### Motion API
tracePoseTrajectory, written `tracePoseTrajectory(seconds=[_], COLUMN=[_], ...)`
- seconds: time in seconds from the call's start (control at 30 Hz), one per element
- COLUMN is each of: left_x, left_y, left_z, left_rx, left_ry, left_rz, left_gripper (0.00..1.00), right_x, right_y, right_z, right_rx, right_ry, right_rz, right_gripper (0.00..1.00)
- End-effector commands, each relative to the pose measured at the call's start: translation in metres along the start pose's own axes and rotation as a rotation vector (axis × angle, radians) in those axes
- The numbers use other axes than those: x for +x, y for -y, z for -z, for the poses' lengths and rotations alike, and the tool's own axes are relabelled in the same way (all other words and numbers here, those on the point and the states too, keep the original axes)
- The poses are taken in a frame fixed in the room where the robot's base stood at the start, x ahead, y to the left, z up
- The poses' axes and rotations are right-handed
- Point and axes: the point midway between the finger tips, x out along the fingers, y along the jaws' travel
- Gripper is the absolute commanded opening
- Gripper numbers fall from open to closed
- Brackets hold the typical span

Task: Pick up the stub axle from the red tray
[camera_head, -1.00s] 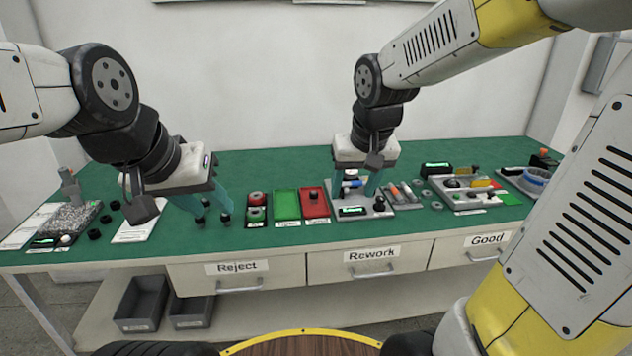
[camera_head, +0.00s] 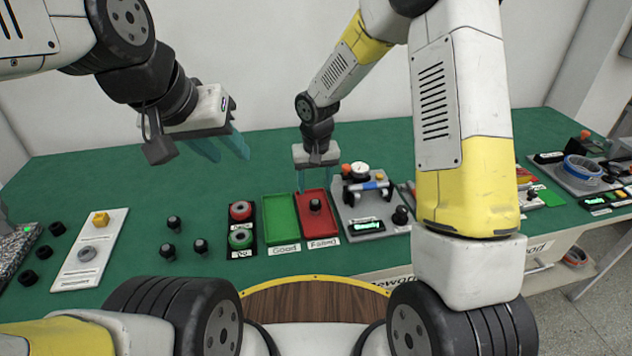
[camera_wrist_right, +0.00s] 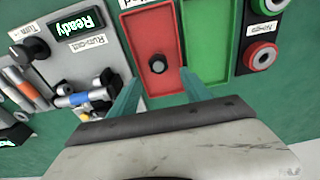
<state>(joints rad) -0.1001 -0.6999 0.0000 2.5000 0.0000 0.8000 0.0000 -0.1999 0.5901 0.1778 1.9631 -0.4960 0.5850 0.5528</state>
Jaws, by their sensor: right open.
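The red tray (camera_head: 325,228) lies on the green bench beside a green tray. A small black part, which looks like the stub axle (camera_head: 316,206), stands in it with a round knob-like top. In the right wrist view the axle (camera_wrist_right: 157,63) shows ahead of the jaws. My right gripper (camera_head: 316,190) is open and empty above the red tray, with its fingers (camera_wrist_right: 158,85) to either side of the axle in that view but apart from it. My left gripper (camera_head: 226,150) hangs in the air at the left, its teal fingers spaced apart, holding nothing.
A run-in fixture reading "Ready" (camera_head: 367,226) stands close on the right. Several black parts (camera_head: 172,250) stand on the bench at left.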

Motion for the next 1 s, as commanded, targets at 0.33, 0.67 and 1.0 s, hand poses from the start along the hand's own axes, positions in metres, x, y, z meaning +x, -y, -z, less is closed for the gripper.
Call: tracePoseTrajectory(seconds=[0.33,0.67,1.0], left_x=[0.000,0.000,0.000], left_y=[0.000,0.000,0.000], left_z=[0.000,0.000,0.000], left_rx=[0.000,0.000,0.000], left_ry=[0.000,0.000,0.000], left_rz=[0.000,0.000,0.000], left_gripper=[0.36,0.36,0.36], right_x=[0.044,0.072,0.072], right_y=[-0.001,-0.002,-0.002], right_z=[-0.006,-0.006,-0.006], right_rx=[-0.001,0.001,0.001], right_ry=[0.005,0.000,0.000], right_rz=[-0.001,-0.001,0.000], right_gripper=[0.56,0.56,0.21])
